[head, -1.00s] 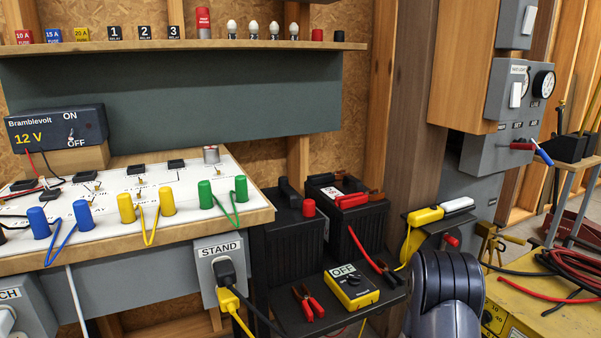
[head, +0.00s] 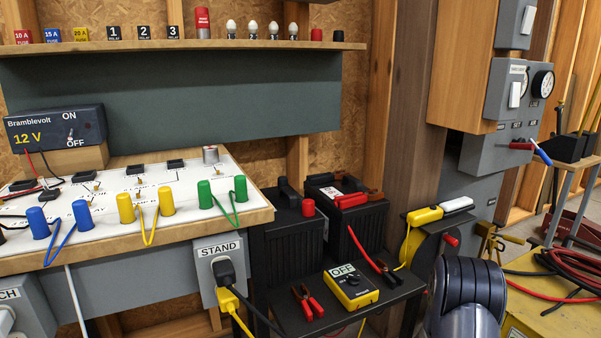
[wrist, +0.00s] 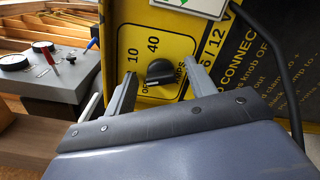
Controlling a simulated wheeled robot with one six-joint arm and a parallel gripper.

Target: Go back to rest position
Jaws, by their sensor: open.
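Behind the fingers is the yellow panel (wrist: 145,55) of a charger box, with a black knob (wrist: 160,72) marked 10 and 40. The knob shows between the fingers; I cannot tell how far it is from them. In the head view only my dark arm links show at the lower right, and the gripper is out of sight. The charger's yellow top (head: 535,285) lies right of my arm.
A bench board (head: 150,235) with coloured posts is at left. Red and black cables (head: 575,270) lie on the charger.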

